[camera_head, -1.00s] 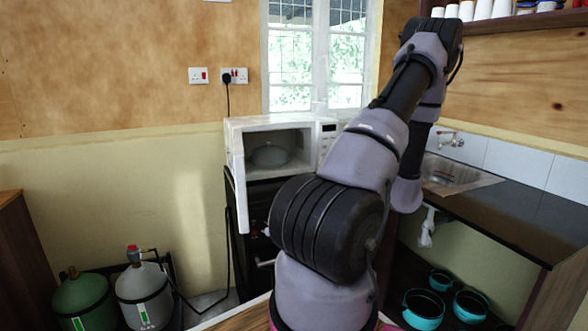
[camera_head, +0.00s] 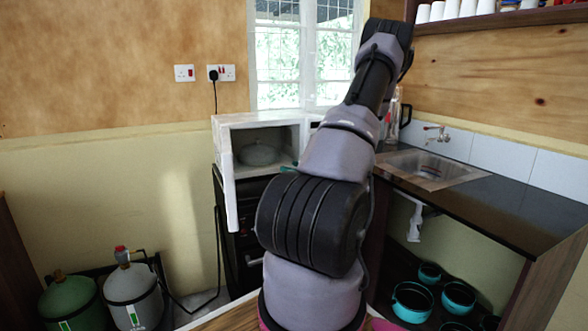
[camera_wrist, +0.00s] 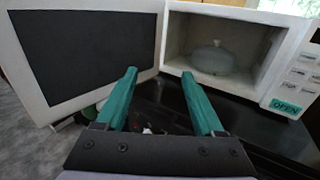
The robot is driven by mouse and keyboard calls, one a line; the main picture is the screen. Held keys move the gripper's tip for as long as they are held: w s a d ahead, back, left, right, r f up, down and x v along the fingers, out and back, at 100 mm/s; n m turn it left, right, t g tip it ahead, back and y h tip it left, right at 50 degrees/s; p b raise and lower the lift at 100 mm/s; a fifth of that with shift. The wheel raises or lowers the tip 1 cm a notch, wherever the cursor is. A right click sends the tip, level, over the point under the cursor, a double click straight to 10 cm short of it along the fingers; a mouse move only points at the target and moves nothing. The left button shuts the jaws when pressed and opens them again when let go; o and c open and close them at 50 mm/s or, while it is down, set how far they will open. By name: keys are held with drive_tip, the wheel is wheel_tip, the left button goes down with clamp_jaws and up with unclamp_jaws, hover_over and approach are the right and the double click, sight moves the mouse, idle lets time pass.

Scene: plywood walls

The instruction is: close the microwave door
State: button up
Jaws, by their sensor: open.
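The white microwave (camera_head: 265,120) stands with its door (camera_head: 228,175) swung wide open on the left, seen nearly edge-on in the head view. In the wrist view the door's inner side, with a dark panel (camera_wrist: 85,55), fills the left. The open cavity with a pale lidded dish (camera_wrist: 213,60) is at right, beside the buttons and a teal OPEN label (camera_wrist: 286,106). My gripper (camera_wrist: 159,75) is open and empty, its teal fingers pointing toward the hinge area between door and cavity. I cannot tell whether a finger touches the door. In the head view my arm hides most of the gripper.
The microwave rests on a black oven (camera_head: 243,245). A dark counter with a sink (camera_head: 430,168) runs along the right, with teal pots (camera_head: 412,300) below. Gas cylinders (camera_head: 133,295) stand on the floor at left. Open floor lies between them and the oven.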

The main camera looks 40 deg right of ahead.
clamp_jaws()
idle(1.3)
unclamp_jaws()
drive_tip(key=v, duration=1.1)
